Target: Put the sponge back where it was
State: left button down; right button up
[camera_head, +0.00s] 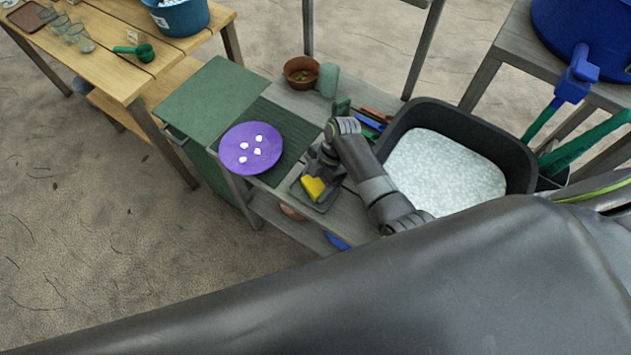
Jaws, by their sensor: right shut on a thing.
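The yellow sponge (313,188) is at the front of the grey bench, over a small dark tray (325,208). My right gripper (316,176) points down over the tray and is shut on the sponge. The gripper hides part of the sponge, and I cannot tell whether the sponge touches the tray's floor. My left gripper is not in view.
Left of the tray, a purple plate (238,158) with several white pieces lies on a dark green ribbed mat (285,118). Behind stand a brown pot (301,73) and a green cup (328,80). A black basin (522,165) with pale, speckled contents is right of my arm.

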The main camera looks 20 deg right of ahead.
jog(key=o, duration=0.6)
jog(key=shift+f, duration=0.15)
jog(key=shift+r, duration=0.3)
jog(key=v, duration=1.1)
jog(key=shift+w+d+r, duration=0.1)
jog(key=shift+d+r, duration=0.15)
jog(key=shift+r, duration=0.1)
